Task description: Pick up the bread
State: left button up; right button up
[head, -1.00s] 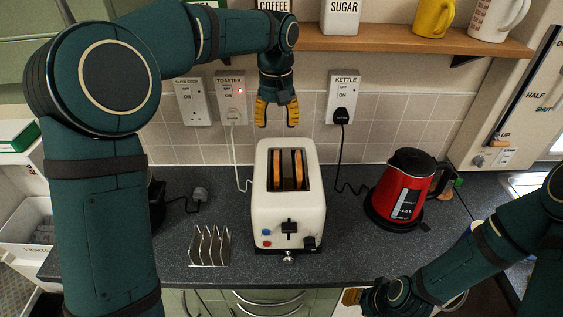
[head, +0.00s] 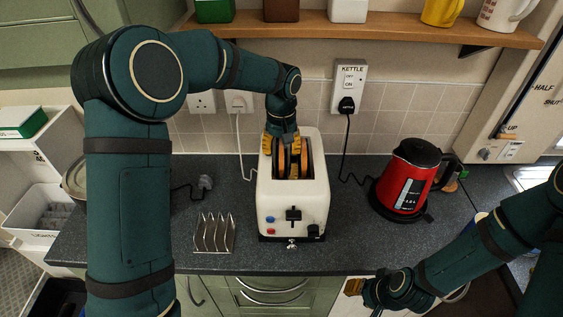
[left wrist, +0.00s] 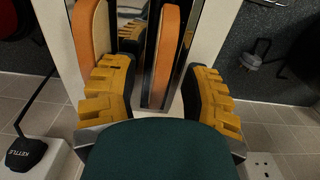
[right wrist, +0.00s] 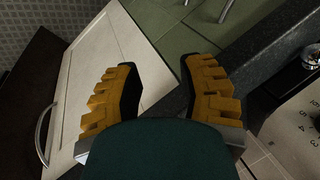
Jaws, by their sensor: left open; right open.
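The white toaster (head: 291,205) stands on the dark worktop with two slots. Two browned bread slices stand upright in it, a left slice (head: 281,162) and a right slice (head: 304,160). My left gripper (head: 281,145) is open at the toaster's top rear, pointing down. In the left wrist view one slice (left wrist: 165,55) shows between its open fingers (left wrist: 160,85). The other slice (left wrist: 90,28) is partly behind the left finger. I cannot tell whether the fingers touch bread. My right gripper (right wrist: 158,75) is open and empty, low by the counter front.
A red kettle (head: 407,180) stands right of the toaster. A metal toast rack (head: 214,233) stands to its left. The kettle plug and cord (head: 347,105) hang on the tiled wall behind. A wooden shelf (head: 380,32) runs above. Worktop between toaster and kettle is mostly clear.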

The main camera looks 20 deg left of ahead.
pick_arm(q)
jog(key=shift+s+f, duration=0.1)
jog(key=shift+f, duration=0.2)
jog(key=shift+c, duration=0.3)
grip_shut()
